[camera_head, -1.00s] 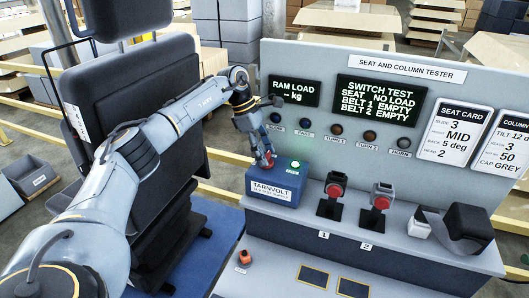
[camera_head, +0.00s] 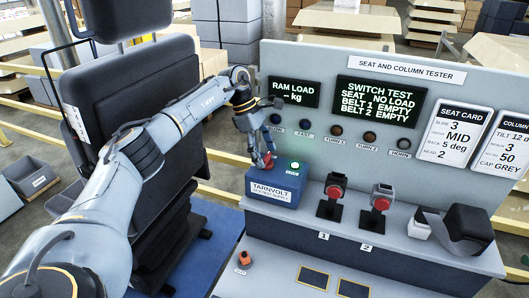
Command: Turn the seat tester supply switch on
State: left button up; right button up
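The seat tester supply is a blue box (camera_head: 274,188) labelled TARNVOLT, standing at the left end of the tester bench. A red switch (camera_head: 267,161) sits on its top, partly hidden by my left gripper. A green lamp (camera_head: 294,166) beside the switch is lit. My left gripper (camera_head: 263,160) points down at the switch, with its fingers apart on either side of it. I cannot tell whether a finger touches the switch. My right gripper is not in view.
The tester panel (camera_head: 448,95) stands behind the box, with lit displays reading RAM LOAD (camera_head: 293,92) and SWITCH TEST (camera_head: 376,100). Two red-buttoned buckles (camera_head: 333,195) (camera_head: 380,202) stand to the right. A black seat (camera_head: 140,100) is at left, behind my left arm.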

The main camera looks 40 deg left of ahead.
pick_arm(q)
jog(key=v, duration=1.2)
dwell(0.4)
